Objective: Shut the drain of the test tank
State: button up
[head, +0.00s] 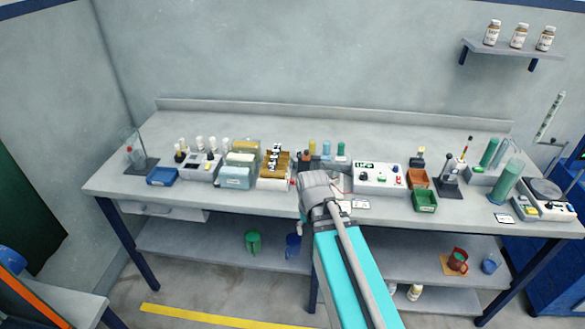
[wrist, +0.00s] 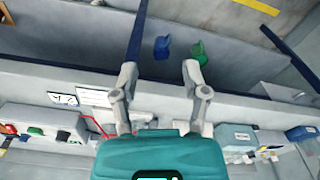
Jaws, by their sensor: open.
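I cannot tell for sure which vessel is the test tank, and I make out no drain or drain handle. A clear box with pale blue-green contents (head: 236,178) stands on the bench left of my gripper. A similar pale blue box shows in the wrist view (wrist: 235,137), right of the gripper. My gripper (head: 318,188) is at the bench's front edge in the head view and hides part of the bench behind it. In the wrist view its two fingers (wrist: 160,72) are spread wide, with nothing between them.
A rack of brown blocks (head: 274,166), a white control box (head: 379,180) and a green bin (head: 424,201) stand on the bench (head: 250,206). A green jug (head: 253,242) and a blue jug (head: 293,246) are on the lower shelf. A red cable (wrist: 95,125) lies near the gripper.

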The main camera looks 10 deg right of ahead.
jog(key=w+r+m+p, duration=0.1)
jog(key=w+r+p, duration=0.3)
jog(key=r+p, duration=0.25)
notch_tip(320, 180, up, 4)
jog(key=m+p, duration=0.3)
jog(key=m, duration=0.4)
send_over(292, 180)
jog(key=shift+s+r+g, duration=0.1)
jog(key=shift+r+g, duration=0.05)
jog(key=shift+g, duration=0.15)
notch_tip(292, 180, down, 14)
jog(key=b, duration=1.4)
jog(key=shift+r, duration=0.15)
grip_shut()
